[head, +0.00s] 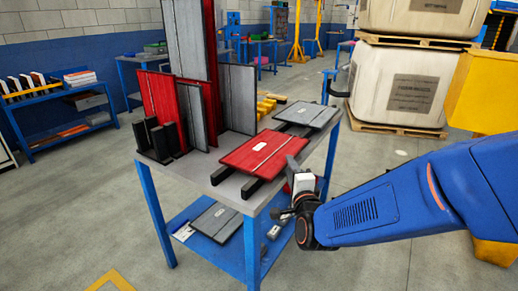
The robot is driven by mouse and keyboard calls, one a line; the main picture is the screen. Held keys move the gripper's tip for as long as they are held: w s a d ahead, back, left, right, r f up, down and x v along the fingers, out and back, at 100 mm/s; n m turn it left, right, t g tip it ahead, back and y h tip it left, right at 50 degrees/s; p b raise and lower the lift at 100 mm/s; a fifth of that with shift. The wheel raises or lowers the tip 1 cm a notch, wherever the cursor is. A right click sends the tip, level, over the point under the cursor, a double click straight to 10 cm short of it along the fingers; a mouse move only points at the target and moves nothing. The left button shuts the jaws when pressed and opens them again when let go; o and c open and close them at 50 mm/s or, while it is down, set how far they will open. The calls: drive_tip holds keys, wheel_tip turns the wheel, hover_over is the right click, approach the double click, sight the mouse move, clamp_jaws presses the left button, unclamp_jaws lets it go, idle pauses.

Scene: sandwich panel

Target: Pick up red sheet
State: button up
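A red sheet (248,160) with a small white label lies flat on black supports on the workbench (226,183). Another red sheet (158,98) stands upright in a black slotted rack (158,138) at the bench's left end. A tall red panel (211,45) stands behind it, between grey sheets. My gripper (294,172) is at the right edge of the flat red sheet, low beside the bench's front right side. It is small and partly hidden by its own wrist, so I cannot tell if it touches the sheet or is open or shut.
A grey sheet (306,113) lies on supports at the bench's back right. Grey sheets (238,97) stand upright near the middle. The lower shelf (196,243) holds another grey sheet. White containers (398,85) on pallets stand behind right. Floor at front left is clear.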

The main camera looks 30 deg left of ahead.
drive_tip(key=x, duration=0.3)
drive_tip(key=shift+w+a+f, duration=0.1)
drive_tip(key=shift+w, duration=0.35)
clamp_jaws()
